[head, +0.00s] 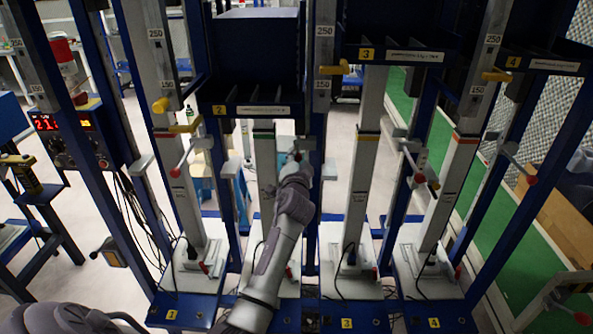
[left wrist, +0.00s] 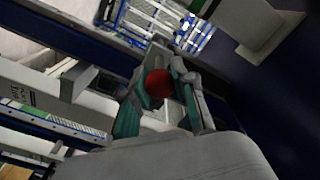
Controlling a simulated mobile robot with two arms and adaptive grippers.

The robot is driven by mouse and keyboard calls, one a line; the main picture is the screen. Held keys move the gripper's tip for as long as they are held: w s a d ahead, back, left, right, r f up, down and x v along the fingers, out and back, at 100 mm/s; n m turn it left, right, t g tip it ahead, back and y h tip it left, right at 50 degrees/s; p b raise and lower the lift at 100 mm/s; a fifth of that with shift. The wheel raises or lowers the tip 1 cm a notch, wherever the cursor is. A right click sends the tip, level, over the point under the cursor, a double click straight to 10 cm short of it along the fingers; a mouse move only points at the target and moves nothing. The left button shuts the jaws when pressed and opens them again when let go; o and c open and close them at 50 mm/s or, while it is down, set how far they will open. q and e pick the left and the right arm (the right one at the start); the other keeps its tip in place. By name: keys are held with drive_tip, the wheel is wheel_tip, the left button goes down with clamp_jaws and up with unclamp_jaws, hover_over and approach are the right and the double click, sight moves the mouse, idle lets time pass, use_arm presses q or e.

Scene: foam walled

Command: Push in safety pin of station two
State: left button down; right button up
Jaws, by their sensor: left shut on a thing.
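Station two is the blue frame marked with a yellow "2" label (head: 219,110) and a white column (head: 265,170). My left arm reaches up in front of it, and my left gripper (head: 299,152) is at the right side of this column, at about the height of the shelf's underside. In the left wrist view, my left gripper (left wrist: 160,96) has its two fingers closed around a red ball knob (left wrist: 158,83), which appears to be the safety pin's handle. The pin's shaft and its hole are hidden. My right gripper is not in view.
Stations one, three (head: 367,54) and four (head: 513,62) stand close beside, with blue uprights and levers with red knobs (head: 419,178). A red-digit display (head: 62,123) is at the left. Cables hang near the bases. Room between uprights is narrow.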

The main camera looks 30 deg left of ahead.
use_arm(q)
drive_tip(key=shift+r, duration=0.15)
drive_tip(key=c, duration=1.2)
unclamp_jaws()
drive_tip(key=o, duration=0.3)
drive_tip(key=shift+w+a, duration=0.1)
drive_tip(key=shift+w, duration=0.15)
drive_tip(key=v, duration=1.2)
